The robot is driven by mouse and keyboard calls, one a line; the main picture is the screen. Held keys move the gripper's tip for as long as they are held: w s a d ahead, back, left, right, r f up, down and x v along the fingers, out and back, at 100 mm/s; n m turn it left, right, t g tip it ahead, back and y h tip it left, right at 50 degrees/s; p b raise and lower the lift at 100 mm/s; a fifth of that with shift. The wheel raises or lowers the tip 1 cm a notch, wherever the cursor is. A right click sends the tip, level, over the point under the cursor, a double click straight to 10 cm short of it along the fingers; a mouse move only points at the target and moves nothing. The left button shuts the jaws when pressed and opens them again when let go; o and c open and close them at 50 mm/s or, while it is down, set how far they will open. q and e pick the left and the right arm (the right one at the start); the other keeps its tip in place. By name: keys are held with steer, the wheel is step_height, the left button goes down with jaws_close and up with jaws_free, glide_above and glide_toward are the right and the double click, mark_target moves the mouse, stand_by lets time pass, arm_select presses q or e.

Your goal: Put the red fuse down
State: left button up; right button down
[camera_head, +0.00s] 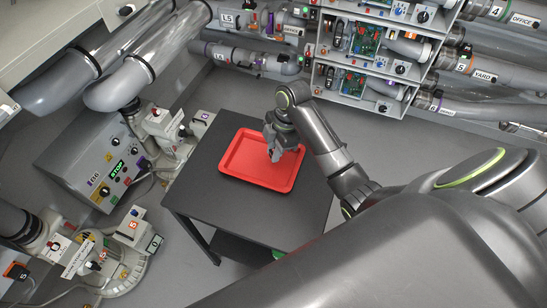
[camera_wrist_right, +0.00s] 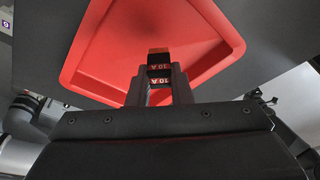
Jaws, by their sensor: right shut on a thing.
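A red tray (camera_head: 245,160) lies on a dark table (camera_head: 200,185) in the head view. My right gripper (camera_head: 274,157) is over the right part of the tray, pointing down. In the right wrist view, my right gripper (camera_wrist_right: 159,84) is shut on the red fuse (camera_wrist_right: 159,68), which bears "10 A" markings and has a dark upper part. The red tray (camera_wrist_right: 105,45) fills the background behind the fuse. I cannot tell whether the fuse touches the tray floor. The fuse is too small to make out in the head view. My left gripper is not in view.
A grey control box (camera_head: 100,165) with a green STOP display stands left of the table. Racks of electronics (camera_head: 365,45) and grey tubes (camera_head: 250,58) line the back. The tray's left part looks empty.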

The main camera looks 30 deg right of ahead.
steer(key=shift+d+x, duration=0.25)
steer(key=shift+x, duration=0.7)
steer(key=shift+d+x, duration=0.2)
steer(key=shift+x, duration=0.75)
steer(key=shift+s, duration=0.1)
steer(key=shift+f, duration=0.1)
steer(key=c, duration=1.3)
jaws_free()
steer(key=p+v, duration=0.2)
steer(key=v, duration=1)
